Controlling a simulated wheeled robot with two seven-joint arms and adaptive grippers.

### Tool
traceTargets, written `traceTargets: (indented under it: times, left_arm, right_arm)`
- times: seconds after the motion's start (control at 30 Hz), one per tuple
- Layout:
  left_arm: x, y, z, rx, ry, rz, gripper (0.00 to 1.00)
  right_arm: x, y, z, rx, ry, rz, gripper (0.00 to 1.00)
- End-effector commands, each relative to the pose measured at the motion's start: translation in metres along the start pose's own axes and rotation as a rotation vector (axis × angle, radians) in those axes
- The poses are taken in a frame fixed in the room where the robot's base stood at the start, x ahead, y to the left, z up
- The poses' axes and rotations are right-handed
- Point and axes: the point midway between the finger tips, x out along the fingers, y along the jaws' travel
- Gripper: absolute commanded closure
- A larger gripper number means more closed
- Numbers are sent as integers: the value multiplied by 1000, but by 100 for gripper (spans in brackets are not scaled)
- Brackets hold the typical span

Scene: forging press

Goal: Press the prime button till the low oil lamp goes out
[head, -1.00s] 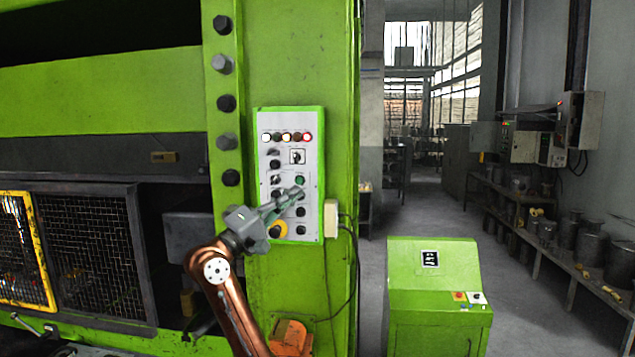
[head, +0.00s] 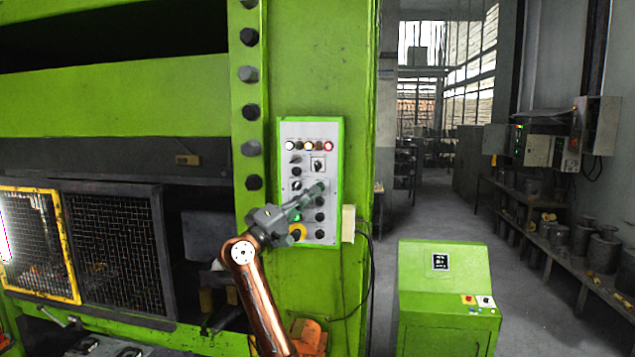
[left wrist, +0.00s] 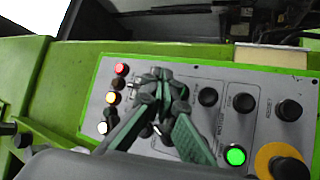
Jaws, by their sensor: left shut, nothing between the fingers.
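The press's control panel (head: 335,160) is a white plate with a green edge, with lamps in a top row and knobs and buttons below. In the row a white lamp (head: 290,146), a yellowish lamp (head: 308,146) and a red lamp (head: 328,146) glow; the red lamp (left wrist: 121,69) also shows in the left wrist view. Labels are too small to read, so I cannot tell which is the low oil lamp or the prime button. My left gripper (head: 319,188) is shut and empty, its tips in front of the panel's middle right, hiding controls there. Contact cannot be told. My right gripper is out of view.
A lit green button (left wrist: 235,155) lies near a dark button with a yellow surround (left wrist: 283,161). A pale box (head: 348,223) with a hanging cable is beside the panel. A green console (head: 445,285) stands right, with a clear aisle behind.

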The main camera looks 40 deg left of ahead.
Motion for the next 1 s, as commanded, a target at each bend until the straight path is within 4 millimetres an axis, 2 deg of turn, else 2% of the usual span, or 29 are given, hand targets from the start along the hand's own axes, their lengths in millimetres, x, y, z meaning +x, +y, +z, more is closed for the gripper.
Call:
traceTargets:
  times: [0.1, 0.3, 1.0]
  left_arm:
    - [9, -8, -5, -1, -2, -4, 100]
    - [14, -13, -10, 0, -1, -3, 100]
    - [15, -13, -11, 0, 0, -2, 100]
  right_arm:
    - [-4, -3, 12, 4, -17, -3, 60]
    - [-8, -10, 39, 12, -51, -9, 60]
    - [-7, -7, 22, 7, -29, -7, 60]
